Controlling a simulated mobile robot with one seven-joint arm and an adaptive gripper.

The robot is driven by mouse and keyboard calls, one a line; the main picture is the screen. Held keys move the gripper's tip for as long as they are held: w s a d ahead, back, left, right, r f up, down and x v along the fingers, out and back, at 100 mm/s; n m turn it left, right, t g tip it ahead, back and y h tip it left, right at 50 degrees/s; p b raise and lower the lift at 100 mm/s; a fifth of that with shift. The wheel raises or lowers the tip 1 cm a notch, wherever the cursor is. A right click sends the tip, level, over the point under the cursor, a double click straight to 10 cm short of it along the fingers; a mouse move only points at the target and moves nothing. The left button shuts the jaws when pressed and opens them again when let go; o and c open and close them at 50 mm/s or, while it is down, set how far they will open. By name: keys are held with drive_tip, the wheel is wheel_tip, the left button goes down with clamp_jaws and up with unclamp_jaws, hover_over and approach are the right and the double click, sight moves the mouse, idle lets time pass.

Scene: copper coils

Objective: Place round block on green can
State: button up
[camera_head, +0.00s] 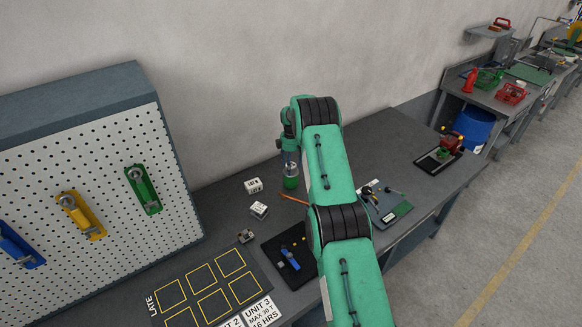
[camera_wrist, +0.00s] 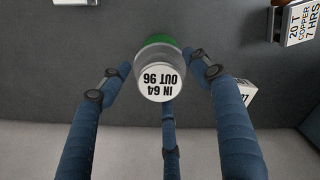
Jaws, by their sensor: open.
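The round block (camera_wrist: 161,85) is a pale grey cylinder with a white top label reading "IN 64 OUT 96". In the wrist view it stands in line above the green can (camera_wrist: 158,42), whose green edge shows behind it. In the head view the green can (camera_head: 291,183) stands on the bench, directly under my gripper (camera_head: 290,160). In the wrist view the three blue fingers of my gripper (camera_wrist: 160,76) are spread around the block, with gaps at the sides. The block appears to rest on the can, but the contact is hidden.
White labelled boxes (camera_head: 259,210) lie left of the can on the grey bench. An orange stick (camera_head: 293,199) lies in front of it. A black tray (camera_head: 272,252) with a blue tool and a yellow-marked mat (camera_head: 165,318) are nearer. A pegboard (camera_head: 95,150) stands at left.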

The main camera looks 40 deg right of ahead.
wheel_tip(320, 180, up, 12)
drive_tip(key=b, duration=0.1)
drive_tip(key=shift+f, duration=0.2)
idle(0.3)
idle(0.4)
drive_tip(key=shift+r, duration=0.1)
